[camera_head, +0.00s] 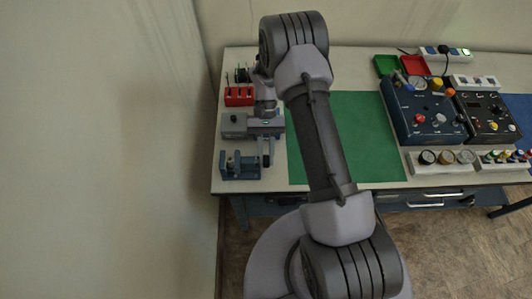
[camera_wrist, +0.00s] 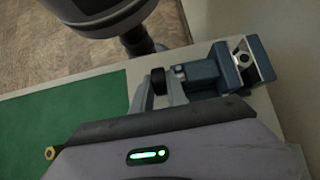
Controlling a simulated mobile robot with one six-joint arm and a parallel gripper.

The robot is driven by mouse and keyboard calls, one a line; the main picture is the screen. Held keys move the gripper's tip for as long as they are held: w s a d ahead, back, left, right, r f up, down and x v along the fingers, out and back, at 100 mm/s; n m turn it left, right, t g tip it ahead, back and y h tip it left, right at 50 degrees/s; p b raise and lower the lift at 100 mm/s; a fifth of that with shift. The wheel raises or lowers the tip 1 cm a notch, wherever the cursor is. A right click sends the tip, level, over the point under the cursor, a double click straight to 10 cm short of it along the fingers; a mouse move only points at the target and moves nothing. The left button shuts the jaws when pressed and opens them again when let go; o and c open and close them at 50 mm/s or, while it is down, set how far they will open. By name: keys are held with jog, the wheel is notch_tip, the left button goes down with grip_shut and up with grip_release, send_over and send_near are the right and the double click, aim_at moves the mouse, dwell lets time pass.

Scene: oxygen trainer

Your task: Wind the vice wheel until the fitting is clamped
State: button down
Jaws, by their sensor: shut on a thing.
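The blue-grey vice (camera_head: 240,165) stands at the front left corner of the bench in the head view. The dark vice wheel (camera_wrist: 158,78) is at the near end of the vice. My gripper (camera_wrist: 168,88) is shut on the wheel, with a finger on each side of it. In the head view my gripper (camera_head: 266,158) is beside the vice's right end. I cannot tell whether the jaws touch the fitting.
A green mat (camera_head: 370,140) covers the middle of the bench. Blue and black control panels (camera_head: 422,110) stand at the right. The left wall is close to the bench.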

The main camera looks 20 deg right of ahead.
jog(key=shift+d+f+g, duration=0.1)
jog(key=shift+d+g, duration=0.05)
jog(key=shift+g, duration=0.25)
jog(key=c, duration=1.3)
grip_release()
jog(key=shift+d, duration=0.1)
jog(key=p+v, duration=0.4)
jog(key=v, duration=1.3)
jog(key=shift+d+p, duration=0.15)
jog(key=shift+p, duration=0.2)
jog(key=shift+d, duration=0.1)
